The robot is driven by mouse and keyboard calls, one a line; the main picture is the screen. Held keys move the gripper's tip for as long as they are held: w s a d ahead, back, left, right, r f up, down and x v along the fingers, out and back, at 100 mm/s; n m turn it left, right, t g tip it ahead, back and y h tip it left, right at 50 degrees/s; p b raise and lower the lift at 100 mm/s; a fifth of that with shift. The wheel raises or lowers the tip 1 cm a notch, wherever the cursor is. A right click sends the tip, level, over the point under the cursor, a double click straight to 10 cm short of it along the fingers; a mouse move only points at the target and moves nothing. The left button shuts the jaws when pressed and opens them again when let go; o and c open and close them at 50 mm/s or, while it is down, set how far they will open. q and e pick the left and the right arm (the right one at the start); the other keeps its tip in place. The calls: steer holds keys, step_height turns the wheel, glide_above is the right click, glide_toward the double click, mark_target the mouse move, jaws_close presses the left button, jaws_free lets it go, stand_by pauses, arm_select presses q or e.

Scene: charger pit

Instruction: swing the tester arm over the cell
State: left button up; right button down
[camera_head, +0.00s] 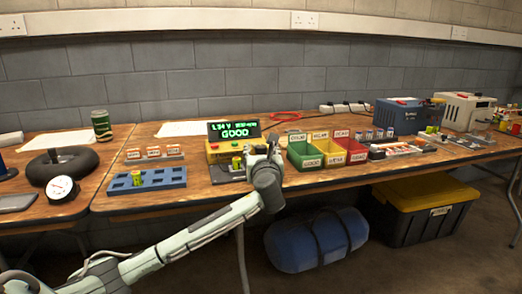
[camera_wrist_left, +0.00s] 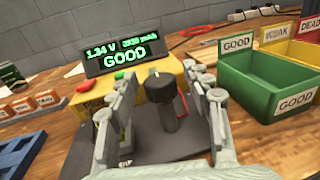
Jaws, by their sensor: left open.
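The tester (camera_head: 222,147) is a yellow box with a black display (camera_head: 234,130) reading GOOD in green. It stands mid-table; its yellow body also shows in the left wrist view (camera_wrist_left: 148,90). A small green-and-yellow cell (camera_head: 237,163) stands upright at its front; in the wrist view the left finger partly hides a green item, likely this cell. A dark upright handle (camera_wrist_left: 163,88), seemingly the tester arm's, stands between my left gripper's fingers. My left gripper (camera_wrist_left: 160,92) is open around it, with gaps on both sides. My right gripper is in no view.
Green, yellow and red bins (camera_head: 305,155) stand close to the right of the tester. A blue slotted tray (camera_head: 146,180) lies to the left, with small labelled boxes (camera_head: 154,153) behind it. Wooden tabletop (camera_head: 200,193) is bare between tray and tester.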

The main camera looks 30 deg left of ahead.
arm_select(q)
jaws_close()
stand_by(0.3)
stand_by(0.4)
